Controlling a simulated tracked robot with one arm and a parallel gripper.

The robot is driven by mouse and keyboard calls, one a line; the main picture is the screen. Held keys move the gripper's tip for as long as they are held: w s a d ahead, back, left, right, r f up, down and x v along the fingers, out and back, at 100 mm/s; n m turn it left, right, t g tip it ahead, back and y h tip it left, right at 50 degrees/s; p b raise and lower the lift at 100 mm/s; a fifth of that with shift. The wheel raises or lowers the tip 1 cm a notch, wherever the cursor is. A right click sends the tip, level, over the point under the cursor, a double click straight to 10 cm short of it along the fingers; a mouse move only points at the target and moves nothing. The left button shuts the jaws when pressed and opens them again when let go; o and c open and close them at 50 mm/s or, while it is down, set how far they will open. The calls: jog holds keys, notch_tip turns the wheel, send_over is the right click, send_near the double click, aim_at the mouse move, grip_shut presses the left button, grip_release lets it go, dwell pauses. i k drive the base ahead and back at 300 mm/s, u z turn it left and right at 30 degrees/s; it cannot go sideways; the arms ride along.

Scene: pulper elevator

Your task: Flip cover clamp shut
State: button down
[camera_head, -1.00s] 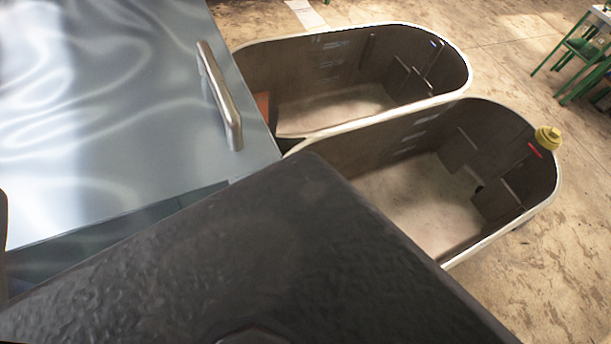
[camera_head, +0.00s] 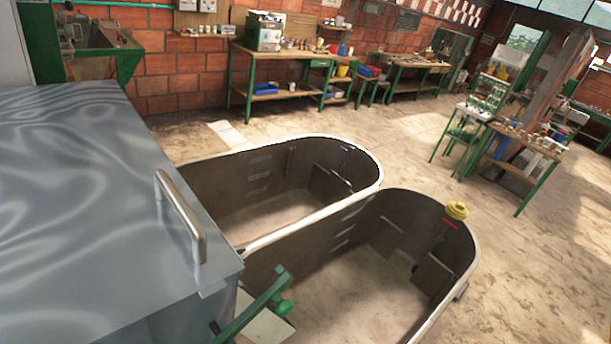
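The metal cover (camera_head: 80,200) fills the left side, its grey top lying closed-looking over a box-like body. A silver bar handle (camera_head: 180,215) stands on its right edge. A green lever (camera_head: 252,308) with a round green knob sticks out at a slant below the cover's front right corner. It may be the cover clamp, but I cannot tell for sure, and its lower end is cut off by the picture's bottom edge. My gripper is not in view.
Two long, open, round-ended tanks, a far one (camera_head: 290,141) and a near one (camera_head: 462,262), stand right of the cover. A yellow knob (camera_head: 457,210) sits on the near rim. Workbenches (camera_head: 262,56) line the brick wall. The floor (camera_head: 540,265) at right is clear.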

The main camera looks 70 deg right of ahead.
aim_at(284, 307)
jog(key=z, duration=0.05)
jog(key=k, duration=0.9)
jog(key=z, duration=0.75)
jog(key=i, duration=0.5)
jog(key=u, duration=0.05)
